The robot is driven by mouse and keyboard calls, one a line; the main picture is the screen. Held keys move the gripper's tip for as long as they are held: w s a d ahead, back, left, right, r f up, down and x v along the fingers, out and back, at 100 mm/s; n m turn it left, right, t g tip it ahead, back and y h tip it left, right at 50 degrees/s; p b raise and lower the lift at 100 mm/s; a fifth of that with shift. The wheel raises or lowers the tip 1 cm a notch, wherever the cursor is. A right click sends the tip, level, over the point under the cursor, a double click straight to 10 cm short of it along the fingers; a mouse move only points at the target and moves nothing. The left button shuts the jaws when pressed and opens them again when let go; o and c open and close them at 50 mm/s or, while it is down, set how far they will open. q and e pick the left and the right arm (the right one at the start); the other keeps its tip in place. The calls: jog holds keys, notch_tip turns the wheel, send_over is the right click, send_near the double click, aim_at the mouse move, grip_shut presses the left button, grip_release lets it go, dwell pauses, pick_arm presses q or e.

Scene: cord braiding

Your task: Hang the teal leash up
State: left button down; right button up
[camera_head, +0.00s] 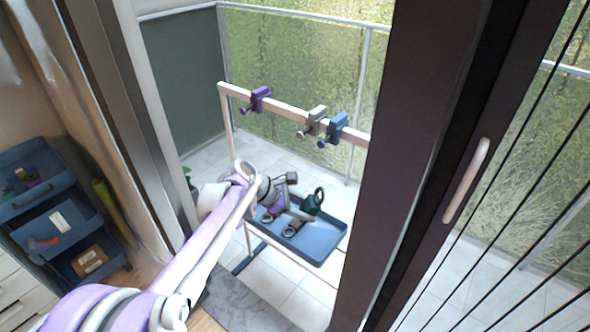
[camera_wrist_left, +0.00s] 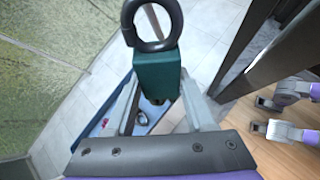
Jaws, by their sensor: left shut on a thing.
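The teal leash shows in the left wrist view as a teal block (camera_wrist_left: 155,72) with a dark ring (camera_wrist_left: 150,25) at its end. My left gripper (camera_wrist_left: 157,88) is shut on the teal block, with the ring sticking out past the fingers. In the head view the leash (camera_head: 312,203) is held over the blue tray (camera_head: 325,243), with its ring upward. A rail (camera_head: 290,114) above carries a purple clamp hook (camera_head: 260,98), a beige one (camera_head: 313,120) and a blue one (camera_head: 335,128). The leash is below the rail, apart from the hooks.
Other pieces with rings (camera_head: 293,228) lie in the tray, partly hidden by my left gripper. A dark door frame (camera_head: 410,150) stands right of the rack, and a glass railing behind it. A blue shelf cart (camera_head: 62,225) stands at left, inside.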

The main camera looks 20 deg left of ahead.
pick_arm(q)
notch_tip(320, 180, up, 9)
jog(key=w+a+n+t+y+p, duration=0.1)
jog(key=a+n+t+y+p, duration=0.25)
jog(key=n+t, duration=0.4)
jog(key=w+d+b, duration=0.1)
jog(key=w+d, duration=0.3)
jog(key=w, duration=0.4)
jog(key=shift+w+n+y, duration=0.25)
jog(key=shift+n+y, duration=0.1)
jog(key=shift+n, duration=0.1)
jog(key=shift+d, duration=0.1)
jog(key=c, duration=1)
grip_release()
grip_shut()
jog(key=shift+f+b, duration=0.15)
jog(key=shift+b, duration=0.35)
